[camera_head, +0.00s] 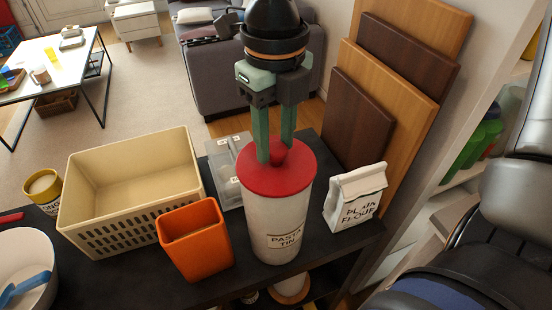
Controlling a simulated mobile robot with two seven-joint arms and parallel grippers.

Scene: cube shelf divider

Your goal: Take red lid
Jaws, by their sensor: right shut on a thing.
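The red lid (258,182) is a round disc with a knob (278,152) at its centre. It sits on top of the tall white pasta tin (277,222), which stands upright on the dark counter. My right gripper (276,157) points down from above, with its two green fingers on either side of the knob, shut on it. I cannot tell any gap between lid and tin. My left gripper is not in view.
An orange container (196,262) stands close left of the tin, with a cream basket (88,236) behind it. A paper flour bag (357,197) is on the right, before leaning wooden boards (388,88). A grey divided box (222,152) is behind the tin.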

